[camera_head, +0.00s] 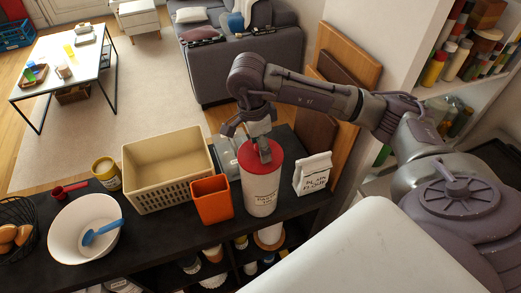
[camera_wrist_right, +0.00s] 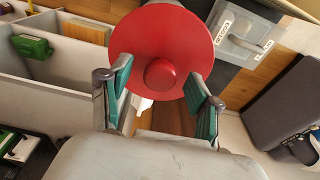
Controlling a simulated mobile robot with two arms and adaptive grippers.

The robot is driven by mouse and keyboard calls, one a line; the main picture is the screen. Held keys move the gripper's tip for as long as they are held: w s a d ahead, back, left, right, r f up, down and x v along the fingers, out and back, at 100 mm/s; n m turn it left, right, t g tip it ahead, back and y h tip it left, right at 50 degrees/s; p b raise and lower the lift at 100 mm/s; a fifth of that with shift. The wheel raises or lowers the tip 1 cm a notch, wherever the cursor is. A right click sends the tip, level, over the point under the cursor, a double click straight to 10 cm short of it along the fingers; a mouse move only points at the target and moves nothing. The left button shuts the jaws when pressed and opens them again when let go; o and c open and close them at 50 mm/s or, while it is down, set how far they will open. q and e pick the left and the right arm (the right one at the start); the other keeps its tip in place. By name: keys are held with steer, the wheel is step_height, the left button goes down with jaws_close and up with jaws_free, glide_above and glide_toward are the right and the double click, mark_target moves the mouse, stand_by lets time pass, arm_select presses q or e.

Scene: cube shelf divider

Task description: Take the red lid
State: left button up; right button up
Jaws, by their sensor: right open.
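The red lid (camera_head: 246,155) sits on top of a tall pale canister (camera_head: 262,192) on the dark shelf top. In the right wrist view the round red lid (camera_wrist_right: 160,38) shows with its red knob (camera_wrist_right: 160,73) in the middle. My right gripper (camera_head: 262,149) is over the lid from above and hides part of it. In the right wrist view my right gripper (camera_wrist_right: 157,77) is open, one green-padded finger on each side of the knob with gaps between. I cannot tell whether the fingertips touch the lid's top. My left gripper is not in view.
An orange container (camera_head: 212,200) stands close left of the canister, with a beige basket (camera_head: 167,172) beyond. A white paper bag (camera_head: 313,174) stands to the right. A white bowl (camera_head: 72,243) with a blue utensil is further left. Wooden boards (camera_head: 345,55) stand behind.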

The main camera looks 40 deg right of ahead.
steer(key=shift+f, duration=0.35)
jaws_close()
steer(key=shift+r, duration=0.1)
